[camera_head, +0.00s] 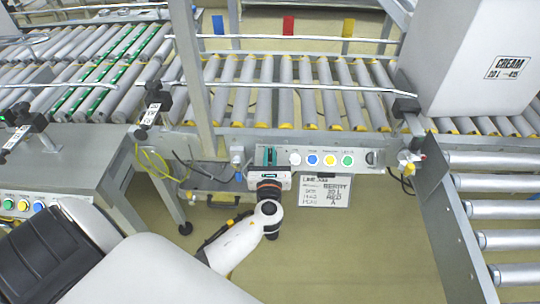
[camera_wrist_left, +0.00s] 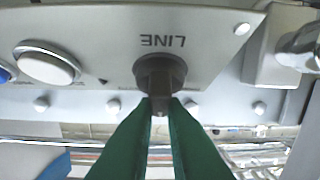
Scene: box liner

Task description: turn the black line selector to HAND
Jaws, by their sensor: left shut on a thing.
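The black line selector (camera_wrist_left: 160,72) is a round knob on a grey panel, under the upside-down word LINE in the left wrist view. My left gripper (camera_wrist_left: 160,108) has its green fingers closed on the knob's narrow grip bar, which points toward the bottom of that picture. In the head view my left gripper (camera_head: 270,157) is at the left part of the control panel (camera_head: 330,148) and hides the selector. I cannot read a HAND mark; the fingers cover part of the panel. My right gripper does not show.
White (camera_head: 295,159), blue (camera_head: 312,160), yellow (camera_head: 330,160) and green (camera_head: 347,160) buttons sit right of my gripper. A dark knob (camera_head: 371,158) is at the panel's right end. A sign (camera_head: 325,191) hangs below. Roller conveyors (camera_head: 290,90) lie behind; a large white box (camera_head: 475,55) stands right.

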